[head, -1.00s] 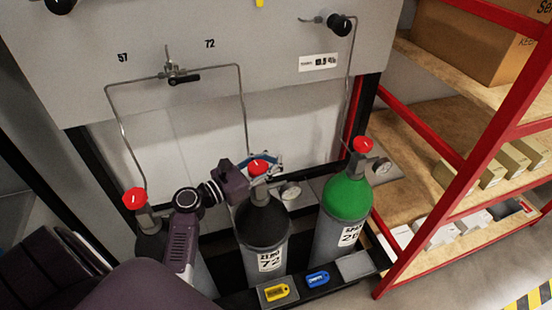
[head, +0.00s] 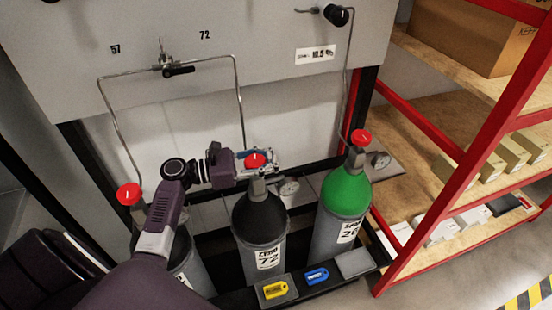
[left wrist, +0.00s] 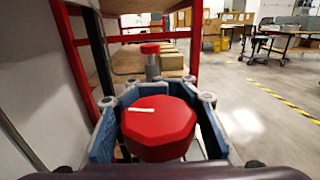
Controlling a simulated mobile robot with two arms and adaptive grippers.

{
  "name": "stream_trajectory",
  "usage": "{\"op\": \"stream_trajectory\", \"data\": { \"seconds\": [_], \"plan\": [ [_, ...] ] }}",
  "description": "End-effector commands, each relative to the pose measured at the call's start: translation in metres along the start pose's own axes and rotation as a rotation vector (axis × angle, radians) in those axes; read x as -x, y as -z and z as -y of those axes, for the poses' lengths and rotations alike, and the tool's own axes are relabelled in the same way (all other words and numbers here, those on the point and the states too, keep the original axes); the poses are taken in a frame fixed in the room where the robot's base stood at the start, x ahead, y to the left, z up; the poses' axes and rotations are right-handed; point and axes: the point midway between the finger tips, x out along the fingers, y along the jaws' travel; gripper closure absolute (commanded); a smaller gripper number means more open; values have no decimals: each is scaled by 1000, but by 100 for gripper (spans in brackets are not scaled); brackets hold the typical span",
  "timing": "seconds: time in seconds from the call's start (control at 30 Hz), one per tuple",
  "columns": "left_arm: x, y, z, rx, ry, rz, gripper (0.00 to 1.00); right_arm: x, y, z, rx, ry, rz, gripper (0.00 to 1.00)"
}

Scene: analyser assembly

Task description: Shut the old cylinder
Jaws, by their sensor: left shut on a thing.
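The black-topped cylinder marked 72 (head: 262,221) stands upright in the middle of the rack, with a red valve knob (head: 255,160) on top. My left gripper (head: 258,163) is at this knob, its fingers closed around it. In the left wrist view the red knob (left wrist: 158,128) with a white mark sits between the two blue-grey finger pads (left wrist: 158,122). Another black-topped cylinder (head: 180,258) stands at the left with a red knob (head: 129,194), partly hidden by my left arm. A green-topped cylinder (head: 345,195) stands at the right with its own red knob (head: 361,137). My right gripper is not in view.
A grey panel (head: 220,60) with bent pipes, a small black-handled valve (head: 178,70) and the labels 57 and 72 is behind the cylinders. Yellow (head: 275,291) and blue (head: 317,277) tags lie on the rack's front. A red-framed shelf (head: 470,165) borders the right.

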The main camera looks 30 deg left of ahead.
Motion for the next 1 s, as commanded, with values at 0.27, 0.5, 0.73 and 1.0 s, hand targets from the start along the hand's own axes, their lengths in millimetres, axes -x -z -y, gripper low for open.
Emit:
{"op": "stream_trajectory", "data": {
  "seconds": [0.27,0.5,0.73,1.0],
  "plan": [
    [5,3,8,-2,255,-4,100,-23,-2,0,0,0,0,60],
    [8,2,19,-4,471,0,100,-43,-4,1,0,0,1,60],
    [12,0,27,-3,634,1,100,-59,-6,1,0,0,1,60],
    [16,-2,32,-5,745,4,100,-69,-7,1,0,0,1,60]
  ]
}}
